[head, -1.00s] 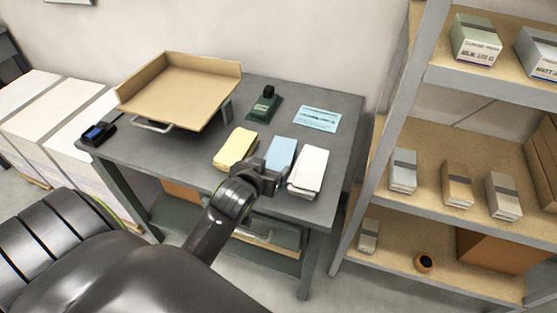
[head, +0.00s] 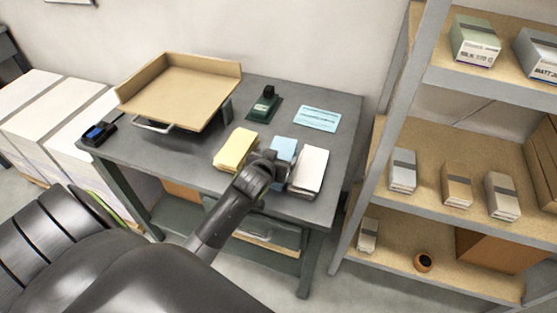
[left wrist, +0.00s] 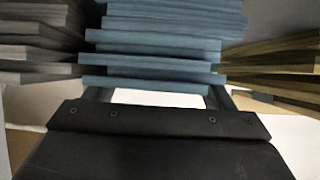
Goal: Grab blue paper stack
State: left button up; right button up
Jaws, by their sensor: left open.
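The blue paper stack (head: 284,148) lies on the grey table between the yellow stack (head: 236,149) and the white stack (head: 308,171). My left gripper (head: 270,157) is at its near end and hides part of it in the head view. In the left wrist view, the blue stack (left wrist: 155,45) fills the middle, its sheets slightly uneven. The open left gripper (left wrist: 158,92) faces its near edge, with a finger toward each side. The fingertips are hidden, and I cannot tell whether they touch the paper. My right gripper is out of view.
A cardboard tray (head: 185,88) stands at the table's back left. A green stamp-like tool (head: 264,106) and a light blue card (head: 318,118) lie behind the stacks. A metal shelf (head: 400,130) rises close on the right. Neighbouring stacks sit close on both sides.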

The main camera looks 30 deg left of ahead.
pick_arm(q)
jog(key=shift+c, duration=0.4)
jog(key=c, duration=1)
jog(key=shift+r, duration=0.1)
